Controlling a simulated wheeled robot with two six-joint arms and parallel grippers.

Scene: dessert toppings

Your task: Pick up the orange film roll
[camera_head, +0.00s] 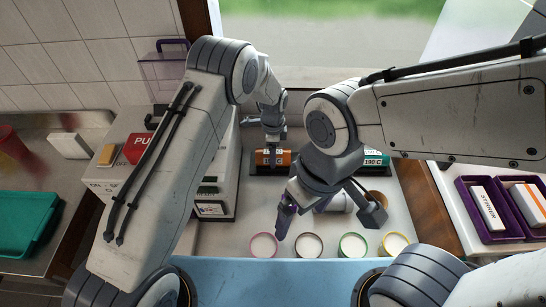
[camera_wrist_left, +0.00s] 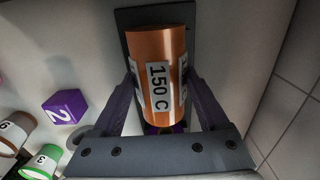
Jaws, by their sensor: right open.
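The orange film roll (camera_head: 262,157) lies on a dark stand at the back of the counter in the head view. It also shows large in the left wrist view (camera_wrist_left: 158,50), with white labels, one reading "150 C". My left gripper (camera_head: 272,142) is right above it, with its two fingers on either side of the roll (camera_wrist_left: 162,105). I cannot tell whether the fingers press on it. The roll appears to rest on the stand (camera_wrist_left: 127,20). My right gripper (camera_head: 330,222) is open over the front of the counter, apart from the orange roll.
A teal roll (camera_head: 373,158) lies right of the orange one, partly behind my right arm. Several round cups (camera_head: 263,245) line the front edge. A white sealing machine (camera_head: 120,160) stands left. A purple cube (camera_wrist_left: 65,106) shows in the left wrist view. Purple trays (camera_head: 470,215) are at right.

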